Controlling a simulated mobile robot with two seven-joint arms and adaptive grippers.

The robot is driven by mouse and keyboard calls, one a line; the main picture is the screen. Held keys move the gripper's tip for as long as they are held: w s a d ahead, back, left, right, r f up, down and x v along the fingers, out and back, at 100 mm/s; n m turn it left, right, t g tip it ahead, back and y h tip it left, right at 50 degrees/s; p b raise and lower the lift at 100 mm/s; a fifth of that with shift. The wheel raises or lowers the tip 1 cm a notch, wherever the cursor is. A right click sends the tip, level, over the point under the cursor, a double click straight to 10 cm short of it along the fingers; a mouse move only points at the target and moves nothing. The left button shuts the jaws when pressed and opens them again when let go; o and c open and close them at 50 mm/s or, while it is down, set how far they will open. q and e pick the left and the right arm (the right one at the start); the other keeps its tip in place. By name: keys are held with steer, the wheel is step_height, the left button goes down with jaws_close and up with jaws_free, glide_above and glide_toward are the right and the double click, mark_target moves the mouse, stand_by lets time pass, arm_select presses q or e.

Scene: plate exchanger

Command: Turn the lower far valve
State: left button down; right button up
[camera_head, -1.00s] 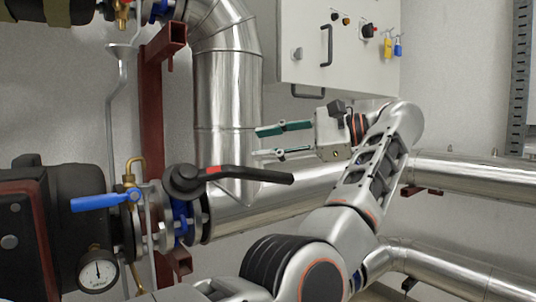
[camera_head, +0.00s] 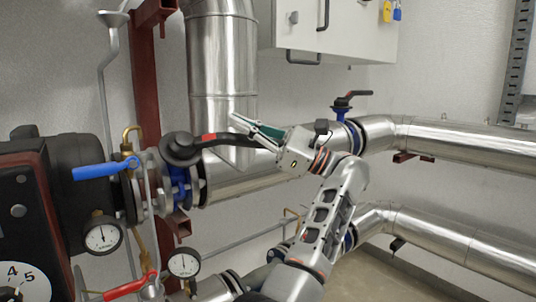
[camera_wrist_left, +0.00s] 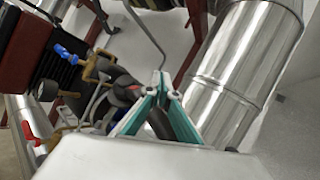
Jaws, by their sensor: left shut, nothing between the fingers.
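My left gripper (camera_head: 240,122) has teal fingers whose tips meet, with nothing held. It is in front of the end of a black valve lever (camera_head: 228,138) with a red mark, on the blue-bodied valve at the left. In the left wrist view the fingertips (camera_wrist_left: 162,77) meet, and a dark bar, likely this lever, shows in the gap behind them; touching or not I cannot tell. Another black-handled blue valve (camera_head: 343,107) sits farther right on the same pipe. On the lower pipe, a blue part (camera_head: 349,238) is mostly hidden behind my arm. My right gripper is not in view.
A thick vertical pipe (camera_head: 222,60) stands behind the gripper. A grey cabinet (camera_head: 345,38) hangs above. A blue lever (camera_head: 95,171), a red lever (camera_head: 125,287) and gauges (camera_head: 102,235) crowd the left. Free room lies between the two right-hand pipes.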

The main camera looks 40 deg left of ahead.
arm_select(q)
steer(key=s+d+f+m+t+h+p, duration=0.1)
steer(key=d+f+m+t+p, duration=0.3)
steer(key=d+f+m+t, duration=0.4)
steer(key=s+d+f+m+t+h+p, duration=0.15)
steer(key=d+f+m+t+p, duration=0.25)
steer(key=d+m+t, duration=0.5)
steer(key=w+a+r+t, duration=0.1)
steer(key=w+a+r, duration=0.1)
steer(key=a, duration=0.4)
steer(key=w+a+r+m+t, duration=0.1)
steer(key=w+a+r+t, duration=0.1)
steer(key=w+a, duration=0.2)
steer(key=shift+a+b, duration=0.3)
steer(key=shift+a, duration=0.9)
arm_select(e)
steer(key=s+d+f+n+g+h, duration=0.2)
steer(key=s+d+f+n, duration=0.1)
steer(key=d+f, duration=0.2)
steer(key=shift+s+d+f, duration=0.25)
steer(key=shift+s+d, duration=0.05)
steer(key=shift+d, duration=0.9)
arm_select(q)
steer(key=shift+w+r, duration=0.1)
